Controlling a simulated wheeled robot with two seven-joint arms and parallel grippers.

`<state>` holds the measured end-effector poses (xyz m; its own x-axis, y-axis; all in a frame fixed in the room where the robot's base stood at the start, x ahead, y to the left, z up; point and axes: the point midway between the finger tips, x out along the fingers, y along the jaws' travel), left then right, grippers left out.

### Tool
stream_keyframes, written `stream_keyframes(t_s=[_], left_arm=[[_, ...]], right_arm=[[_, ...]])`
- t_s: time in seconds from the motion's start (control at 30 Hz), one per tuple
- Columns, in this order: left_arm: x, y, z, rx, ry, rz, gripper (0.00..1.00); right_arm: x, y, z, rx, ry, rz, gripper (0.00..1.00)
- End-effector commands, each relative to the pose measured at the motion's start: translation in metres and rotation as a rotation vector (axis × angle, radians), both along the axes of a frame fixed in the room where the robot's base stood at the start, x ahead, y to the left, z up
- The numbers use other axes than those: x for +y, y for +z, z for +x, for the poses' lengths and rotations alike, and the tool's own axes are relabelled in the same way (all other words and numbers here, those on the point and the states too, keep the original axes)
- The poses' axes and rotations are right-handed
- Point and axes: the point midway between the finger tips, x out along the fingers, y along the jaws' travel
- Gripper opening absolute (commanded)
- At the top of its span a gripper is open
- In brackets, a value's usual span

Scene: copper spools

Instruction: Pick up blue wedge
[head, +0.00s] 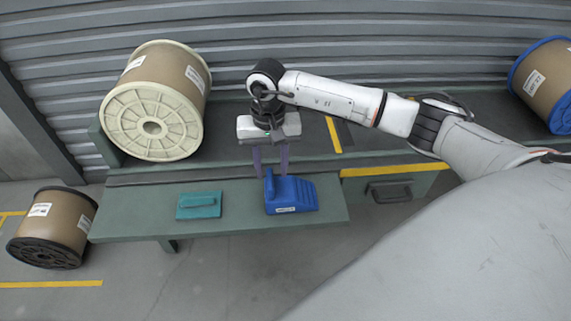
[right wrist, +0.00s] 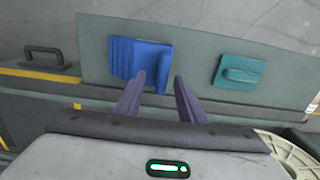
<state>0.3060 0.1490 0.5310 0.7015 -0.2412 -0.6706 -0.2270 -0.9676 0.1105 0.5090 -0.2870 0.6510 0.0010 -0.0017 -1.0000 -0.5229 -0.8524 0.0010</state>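The blue wedge (head: 293,194) sits on the green bench shelf, right of centre in the head view. My right gripper (head: 271,176) is just behind the wedge's upright plate, fingers pointing down. My left gripper is out of view.
A teal block with a handle (head: 199,205) lies on the shelf (head: 140,210) left of the wedge. A large cable spool (head: 158,100) stands behind at left, another spool (head: 545,82) at far right, and one on the floor (head: 54,226).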

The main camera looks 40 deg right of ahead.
Motion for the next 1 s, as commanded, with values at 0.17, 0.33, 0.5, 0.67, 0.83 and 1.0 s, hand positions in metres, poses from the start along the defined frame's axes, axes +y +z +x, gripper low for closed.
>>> stream_keyframes(t_s=[0.17, 0.33, 0.5, 0.67, 0.83, 1.0], left_arm=[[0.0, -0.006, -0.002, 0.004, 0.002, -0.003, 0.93], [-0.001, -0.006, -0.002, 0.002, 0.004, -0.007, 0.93], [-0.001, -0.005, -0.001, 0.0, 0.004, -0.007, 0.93], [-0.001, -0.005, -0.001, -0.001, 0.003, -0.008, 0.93], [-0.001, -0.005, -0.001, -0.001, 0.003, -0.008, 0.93], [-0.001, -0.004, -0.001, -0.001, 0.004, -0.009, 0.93]], right_arm=[[0.006, -0.029, 0.001, 0.006, 0.001, 0.002, 0.36], [0.005, -0.045, 0.002, 0.001, 0.0, 0.002, 0.36], [0.005, -0.044, 0.002, 0.0, 0.001, 0.001, 0.36], [0.005, -0.044, 0.002, 0.0, 0.0, 0.001, 0.12], [0.005, -0.044, 0.002, 0.0, 0.0, 0.001, 0.0], [0.005, -0.044, 0.002, 0.0, 0.0, 0.001, 0.0]])
